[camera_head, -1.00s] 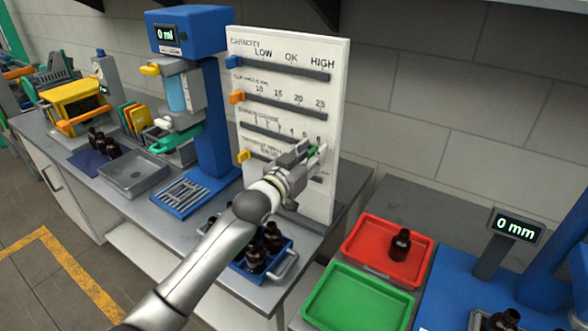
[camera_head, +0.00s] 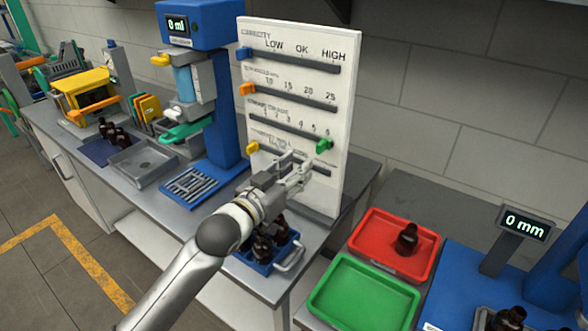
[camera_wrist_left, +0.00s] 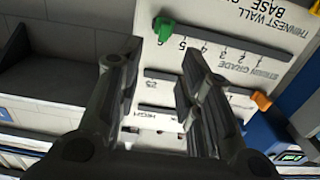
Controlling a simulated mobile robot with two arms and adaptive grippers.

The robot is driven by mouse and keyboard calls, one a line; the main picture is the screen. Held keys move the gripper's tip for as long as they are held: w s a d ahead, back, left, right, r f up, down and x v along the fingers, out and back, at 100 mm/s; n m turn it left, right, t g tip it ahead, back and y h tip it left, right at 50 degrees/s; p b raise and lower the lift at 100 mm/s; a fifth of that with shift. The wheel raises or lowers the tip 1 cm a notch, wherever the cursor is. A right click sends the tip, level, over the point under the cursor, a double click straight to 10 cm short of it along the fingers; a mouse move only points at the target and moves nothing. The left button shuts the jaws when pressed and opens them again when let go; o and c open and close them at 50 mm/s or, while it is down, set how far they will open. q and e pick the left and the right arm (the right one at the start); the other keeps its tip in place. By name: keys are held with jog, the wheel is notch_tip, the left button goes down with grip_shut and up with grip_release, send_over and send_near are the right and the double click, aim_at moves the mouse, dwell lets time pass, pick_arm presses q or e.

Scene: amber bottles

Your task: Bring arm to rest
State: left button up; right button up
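My left gripper (camera_head: 297,167) is in front of the lower part of the white slider board (camera_head: 349,110), below the green knob (camera_head: 324,146) and apart from it. In the left wrist view my two fingers (camera_wrist_left: 160,50) stand apart with nothing between them, and the green knob (camera_wrist_left: 163,29) shows beyond the tips. The green knob is at the right end of its row, near the 6. The blue knob (camera_head: 244,53), orange knob (camera_head: 246,89) and yellow knob (camera_head: 252,147) are at the left ends of their rows. My right gripper is not in view.
A blue crate of amber bottles (camera_head: 290,248) stands under my left forearm. A red tray (camera_head: 369,236) with one bottle (camera_head: 407,238) and a green tray (camera_head: 360,296) are to the right. A blue dispenser (camera_head: 229,110) stands left of the board.

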pick_arm(q)
jog(key=s+a+f+n+g+y, duration=0.25)
jog(key=s+a+f, duration=0.25)
jog(key=s+f, duration=0.3)
jog(key=s+a+f+n+g+y, duration=0.15)
jog(key=s+a+f+y, duration=0.35)
jog(key=f, duration=0.5)
jog(key=s+a+f+g+y, duration=0.1)
jog(key=s+a+f+g, duration=0.2)
jog(key=s, duration=0.5)
jog(key=s+a+f+n+g+y, duration=0.1)
jog(key=s+a+f+g, duration=0.15)
jog(key=s+a, duration=0.4)
jog(key=s+a+f+g+y, duration=0.1)
jog(key=s+a+f+g, duration=0.2)
jog(key=s, duration=0.6)
notch_tip(320, 180, down, 27)
jog(key=b, duration=0.2)
jog(key=s+a+f+g+b, duration=0.1)
jog(key=s+a+f+b, duration=0.1)
jog(key=s+f, duration=1.6)
jog(key=shift+a+f+b, duration=0.2)
jog(key=shift+f+b, duration=0.15)
jog(key=shift+f, duration=0.6)
